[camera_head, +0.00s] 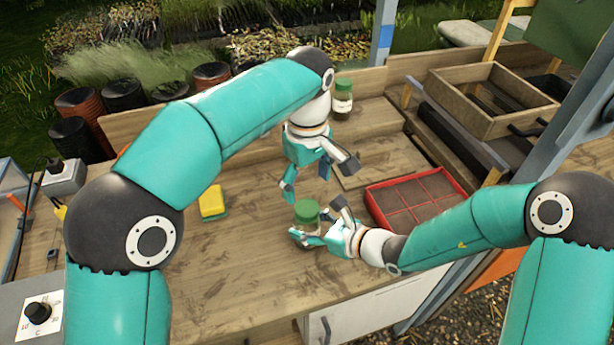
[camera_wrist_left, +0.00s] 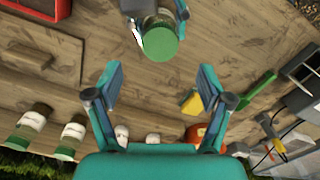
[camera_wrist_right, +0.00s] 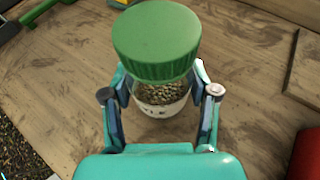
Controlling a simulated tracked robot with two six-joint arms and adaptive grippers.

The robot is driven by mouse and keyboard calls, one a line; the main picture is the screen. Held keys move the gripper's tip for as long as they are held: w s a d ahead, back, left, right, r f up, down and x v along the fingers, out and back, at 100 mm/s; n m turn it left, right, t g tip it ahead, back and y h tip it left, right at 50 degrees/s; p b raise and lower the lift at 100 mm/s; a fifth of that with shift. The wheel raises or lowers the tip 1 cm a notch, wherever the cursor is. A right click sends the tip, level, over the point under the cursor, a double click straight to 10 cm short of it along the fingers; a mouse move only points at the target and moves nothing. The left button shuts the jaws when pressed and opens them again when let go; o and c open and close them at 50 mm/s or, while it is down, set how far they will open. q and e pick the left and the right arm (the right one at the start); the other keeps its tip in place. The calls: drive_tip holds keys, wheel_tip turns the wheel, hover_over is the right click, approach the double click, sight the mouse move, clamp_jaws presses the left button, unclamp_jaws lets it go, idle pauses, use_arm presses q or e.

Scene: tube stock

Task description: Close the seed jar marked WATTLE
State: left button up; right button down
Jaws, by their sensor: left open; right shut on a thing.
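A clear jar (camera_wrist_right: 160,95) of seeds stands upright on the bench, with a ribbed green lid (camera_wrist_right: 157,40) on its top. I cannot tell whether the lid is screwed down, and its label is too hidden to read. My right gripper (camera_head: 316,224) is shut around the jar's body; its fingers flank the glass in the right wrist view. My left gripper (camera_head: 318,178) is open and empty, behind and above the jar. In the left wrist view the green lid (camera_wrist_left: 160,42) lies beyond the open fingers (camera_wrist_left: 158,88), apart from them.
Another green-lidded jar (camera_head: 343,98) stands at the back; the left wrist view shows two such jars (camera_wrist_left: 70,140). A red divided tray (camera_head: 371,212) is right of the held jar, a yellow sponge (camera_head: 212,201) left. A wooden crate (camera_head: 463,122) stands back right.

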idle(0.3)
drive_tip(key=shift+c, duration=1.1)
unclamp_jaws()
drive_tip(key=v, duration=1.2)
